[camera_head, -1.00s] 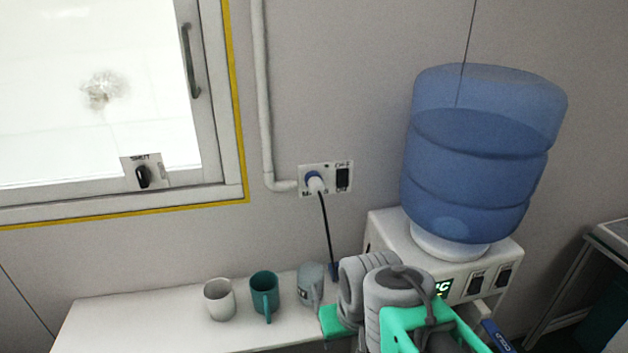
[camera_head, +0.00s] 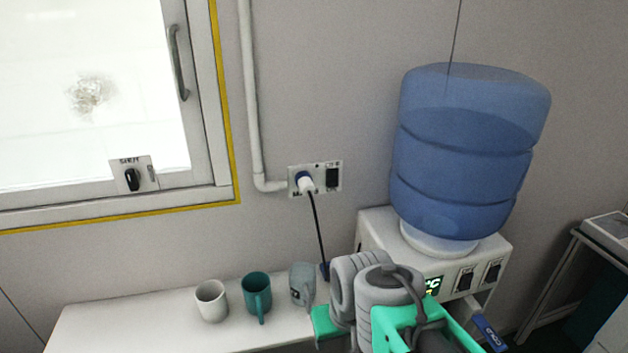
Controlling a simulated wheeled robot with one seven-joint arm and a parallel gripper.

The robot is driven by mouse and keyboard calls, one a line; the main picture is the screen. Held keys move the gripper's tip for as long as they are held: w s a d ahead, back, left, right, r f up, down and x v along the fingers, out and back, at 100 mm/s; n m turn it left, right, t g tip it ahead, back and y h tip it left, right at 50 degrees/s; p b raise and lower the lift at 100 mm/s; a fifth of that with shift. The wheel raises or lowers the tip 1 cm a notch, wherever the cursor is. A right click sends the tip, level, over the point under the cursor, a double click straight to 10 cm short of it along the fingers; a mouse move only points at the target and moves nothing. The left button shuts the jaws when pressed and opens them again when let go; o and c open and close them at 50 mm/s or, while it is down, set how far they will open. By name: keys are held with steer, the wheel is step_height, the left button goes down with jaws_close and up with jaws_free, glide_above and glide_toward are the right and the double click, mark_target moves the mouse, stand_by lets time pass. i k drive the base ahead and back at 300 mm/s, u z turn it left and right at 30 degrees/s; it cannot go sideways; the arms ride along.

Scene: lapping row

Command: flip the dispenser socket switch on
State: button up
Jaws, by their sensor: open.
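The dispenser socket (camera_head: 317,166) is a pale plate on the wall, left of the water dispenser. A plug (camera_head: 305,183) with a blue rim sits in its left half. The black socket switch (camera_head: 332,178) is in its right half; I cannot tell which way it is tipped. A black cable (camera_head: 319,225) hangs from the plug towards the dispenser (camera_head: 374,236). My grey and green arm is at the lower middle, in front of the dispenser's left side and below the socket in the picture. I cannot make out my gripper's fingers.
A white mug (camera_head: 211,301), a teal mug (camera_head: 257,296) and a grey mug (camera_head: 302,285) stand on a white shelf (camera_head: 120,325). A blue bottle (camera_head: 465,150) tops the dispenser. Another switch plate (camera_head: 147,162) is on the window. The wall around the socket is clear.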

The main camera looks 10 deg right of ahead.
mark_target(332, 175)
steer(key=z, duration=0.5)
steer(key=k, duration=1.25)
steer(key=u, duration=0.35)
steer(key=i, duration=0.75)
steer(key=u, duration=0.7)
steer(key=i, duration=0.5)
